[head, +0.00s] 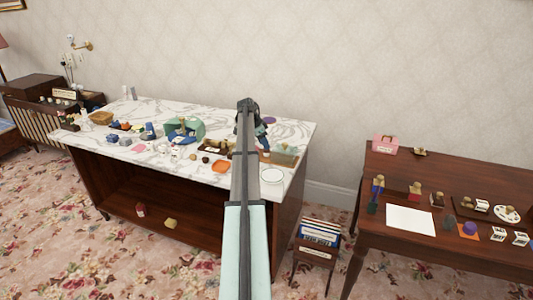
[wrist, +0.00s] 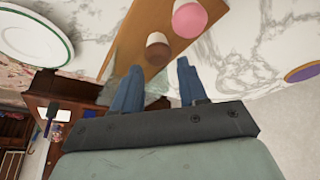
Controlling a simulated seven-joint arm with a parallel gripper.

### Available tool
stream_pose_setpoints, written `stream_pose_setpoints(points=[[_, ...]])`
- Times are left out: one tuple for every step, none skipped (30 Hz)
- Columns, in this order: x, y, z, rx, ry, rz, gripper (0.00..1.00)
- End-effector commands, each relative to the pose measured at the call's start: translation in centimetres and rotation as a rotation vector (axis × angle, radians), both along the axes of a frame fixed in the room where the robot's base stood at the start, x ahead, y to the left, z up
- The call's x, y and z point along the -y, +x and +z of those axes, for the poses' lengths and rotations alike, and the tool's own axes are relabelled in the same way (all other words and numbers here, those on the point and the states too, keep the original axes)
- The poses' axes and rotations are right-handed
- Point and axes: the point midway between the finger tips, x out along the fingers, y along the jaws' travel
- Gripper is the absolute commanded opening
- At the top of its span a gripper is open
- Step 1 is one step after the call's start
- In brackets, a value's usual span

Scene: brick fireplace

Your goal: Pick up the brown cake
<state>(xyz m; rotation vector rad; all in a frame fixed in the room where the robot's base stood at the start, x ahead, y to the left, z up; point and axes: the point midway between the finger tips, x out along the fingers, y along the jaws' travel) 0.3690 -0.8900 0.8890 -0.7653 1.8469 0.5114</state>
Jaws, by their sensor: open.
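In the wrist view, a small brown cake (wrist: 158,53) with a pale part sits on a wooden board (wrist: 132,42). A larger pink cake (wrist: 190,20) is close beside it, toward the top of the picture. My gripper (wrist: 158,67) is open, its two blue fingers apart, with the brown cake ahead of the gap between the tips. Nothing is visible between the fingers. In the head view my gripper (head: 251,112) is over the right part of the marble-topped counter (head: 300,140). The arm hides part of the counter there, and I cannot make out the brown cake in that view.
A separate wooden table (head: 390,255) stands at right.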

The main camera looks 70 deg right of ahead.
Motion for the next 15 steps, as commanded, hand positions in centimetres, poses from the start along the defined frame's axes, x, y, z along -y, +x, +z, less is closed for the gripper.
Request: stream_pose_setpoints(points=[[0.1,-0.2,-0.6,-0.001,0.001,0.0,0.42],[0.1,-0.3,-0.9,-0.001,0.001,0.0,0.42],[0.2,-0.4,-1.4,-0.001,0.001,0.0,0.42],[0.3,-0.5,-1.7,0.0,0.0,-0.001,0.42],[0.4,-0.6,-2.1,0.0,0.0,-0.001,0.42],[0.5,-0.8,-2.7,0.0,0.002,-0.002,0.42],[0.7,-0.9,-3.1,0.0,0.002,-0.002,0.42],[0.8,-1.0,-3.4,-0.001,0.001,-0.002,0.42],[0.9,-1.1,-3.7,0.0,0.0,-0.001,0.42],[1.0,-1.1,-3.9,0.0,0.0,-0.001,0.42],[1.0,-1.2,-4.1,0.0,0.0,-0.001,0.42],[1.0,-1.2,-4.2,0.0,0.0,-0.001,0.42],[1.0,-1.2,-4.2,0.0,0.0,-0.001,0.42],[1.0,-1.2,-4.2,0.0,0.0,-0.001,0.42],[1.0,-1.2,-4.2,0.0,0.0,-0.001,0.42]])
